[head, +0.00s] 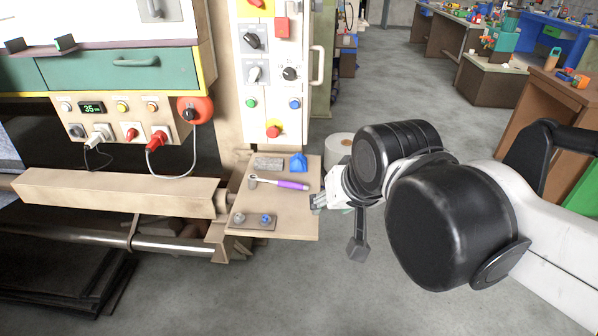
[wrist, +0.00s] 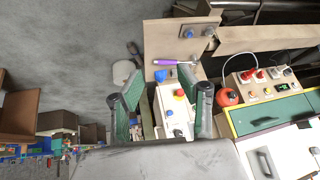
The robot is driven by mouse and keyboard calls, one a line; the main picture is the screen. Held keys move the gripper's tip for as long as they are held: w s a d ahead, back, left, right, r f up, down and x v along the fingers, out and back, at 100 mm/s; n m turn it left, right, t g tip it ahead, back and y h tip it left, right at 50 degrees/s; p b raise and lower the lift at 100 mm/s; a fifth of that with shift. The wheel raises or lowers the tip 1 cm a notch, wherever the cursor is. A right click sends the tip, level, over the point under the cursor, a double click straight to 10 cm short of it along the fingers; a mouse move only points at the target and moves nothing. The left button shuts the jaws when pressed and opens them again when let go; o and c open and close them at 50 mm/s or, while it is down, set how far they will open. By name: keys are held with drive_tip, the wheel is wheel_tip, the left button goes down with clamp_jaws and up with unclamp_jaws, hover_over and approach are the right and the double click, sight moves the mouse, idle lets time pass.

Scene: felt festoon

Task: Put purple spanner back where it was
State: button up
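The purple spanner (head: 292,184) has a purple handle and a grey metal head. It lies on a small beige shelf (head: 297,223) in the head view, its head pointing left. It also shows in the wrist view (wrist: 166,62), beyond my fingers. My gripper (head: 317,203) is at the right edge of the shelf in the head view, apart from the spanner. In the wrist view my gripper (wrist: 160,79) has its two green-padded fingers spread wide with nothing held between them.
A blue object (head: 298,162) and a grey block (head: 268,163) are at the back of the shelf. A plate with two knobs (head: 254,221) is at its front. A control panel (head: 270,75) rises behind. Open floor lies to the right.

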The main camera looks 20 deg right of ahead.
drive_tip(key=shift+s+f+n, duration=0.4)
drive_tip(key=shift+s+n, duration=0.15)
drive_tip(key=shift+s, duration=0.25)
drive_tip(key=shift+s+f+n, duration=0.35)
drive_tip(key=shift+s+n, duration=0.2)
drive_tip(key=shift+s, duration=0.2)
